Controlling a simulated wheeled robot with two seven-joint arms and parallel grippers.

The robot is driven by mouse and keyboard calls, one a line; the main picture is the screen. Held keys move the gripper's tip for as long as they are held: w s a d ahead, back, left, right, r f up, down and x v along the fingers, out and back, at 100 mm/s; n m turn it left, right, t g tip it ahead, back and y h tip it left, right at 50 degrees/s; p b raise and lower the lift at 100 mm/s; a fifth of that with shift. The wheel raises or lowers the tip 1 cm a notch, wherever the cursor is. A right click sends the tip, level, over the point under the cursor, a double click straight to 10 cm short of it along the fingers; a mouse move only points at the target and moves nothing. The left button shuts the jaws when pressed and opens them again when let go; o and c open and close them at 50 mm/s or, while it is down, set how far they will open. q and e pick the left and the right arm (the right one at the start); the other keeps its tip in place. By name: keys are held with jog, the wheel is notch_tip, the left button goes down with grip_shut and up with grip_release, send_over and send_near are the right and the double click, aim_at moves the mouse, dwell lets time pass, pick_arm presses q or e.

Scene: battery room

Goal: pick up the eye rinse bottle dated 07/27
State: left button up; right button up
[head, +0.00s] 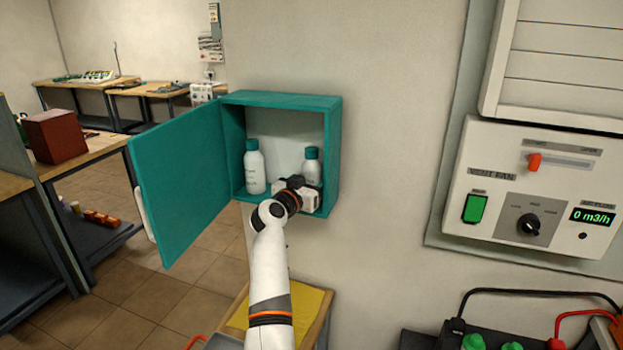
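Two white bottles with green caps stand upright in an open teal wall cabinet (335,150). The left bottle (254,170) is in full view, with small dark print on its label. The right bottle (312,163) shows its cap and upper part; its lower part is hidden behind my gripper. The dates are too small to read. My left arm reaches up from the bottom, and its gripper (309,196) is at the cabinet's opening, in front of the right bottle. Its fingers are mostly hidden, so I cannot tell whether they touch the bottle. My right gripper is not in view.
The cabinet door (180,180) hangs open to the left. A vent fan panel (532,190) is on the wall at right. A yellow-topped stand (312,304) is below the cabinet. Green-capped items with cables (474,341) are at bottom right.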

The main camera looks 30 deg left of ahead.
pick_arm(q)
jog(key=c, duration=0.7)
